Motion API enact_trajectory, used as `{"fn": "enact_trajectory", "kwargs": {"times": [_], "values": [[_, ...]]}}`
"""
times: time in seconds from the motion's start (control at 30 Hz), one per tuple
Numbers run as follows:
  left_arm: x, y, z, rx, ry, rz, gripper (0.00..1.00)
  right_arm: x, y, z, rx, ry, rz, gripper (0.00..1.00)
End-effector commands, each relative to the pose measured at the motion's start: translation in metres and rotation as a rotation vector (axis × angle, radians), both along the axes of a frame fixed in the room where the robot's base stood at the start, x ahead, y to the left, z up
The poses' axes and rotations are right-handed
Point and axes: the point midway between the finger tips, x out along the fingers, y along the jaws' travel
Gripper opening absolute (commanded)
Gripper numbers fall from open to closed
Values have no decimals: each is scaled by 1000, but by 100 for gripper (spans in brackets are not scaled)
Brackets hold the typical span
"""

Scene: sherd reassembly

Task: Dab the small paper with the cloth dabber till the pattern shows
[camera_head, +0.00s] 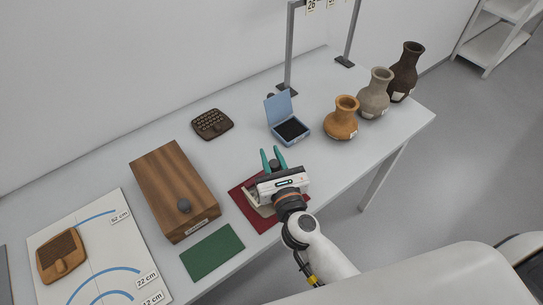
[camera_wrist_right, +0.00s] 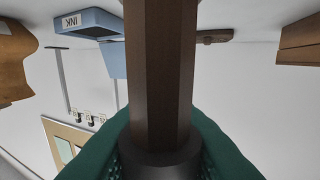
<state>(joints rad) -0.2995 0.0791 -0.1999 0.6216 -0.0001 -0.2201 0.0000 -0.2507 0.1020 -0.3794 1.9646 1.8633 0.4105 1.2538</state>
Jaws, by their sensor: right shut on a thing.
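My right gripper (camera_head: 271,156) has teal fingers and is over the dark red mat (camera_head: 270,222). The dabber's cloth end is hidden. A pale beige piece (camera_head: 262,209), perhaps the small paper, shows on the mat, mostly covered by my gripper. I cannot tell whether the dabber touches it, nor see any pattern. The open blue ink box (camera_head: 286,142) with a black pad stands behind. My left gripper is not in view.
A wooden block (camera_head: 170,180) with a grey knob and a green mat (camera_head: 213,253) lie left of the red mat. Further left is a white board (camera_head: 110,240) with blue arcs. A patterned dark piece (camera_head: 212,124) lies behind; three vases (camera_head: 341,120) stand right.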

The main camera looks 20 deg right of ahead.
Motion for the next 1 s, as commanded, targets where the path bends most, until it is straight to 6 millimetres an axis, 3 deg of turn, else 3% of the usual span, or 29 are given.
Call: {"fn": "enact_trajectory", "kwargs": {"times": [1.0], "values": [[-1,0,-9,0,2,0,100,0,0,-10,0,1,0,1]]}}
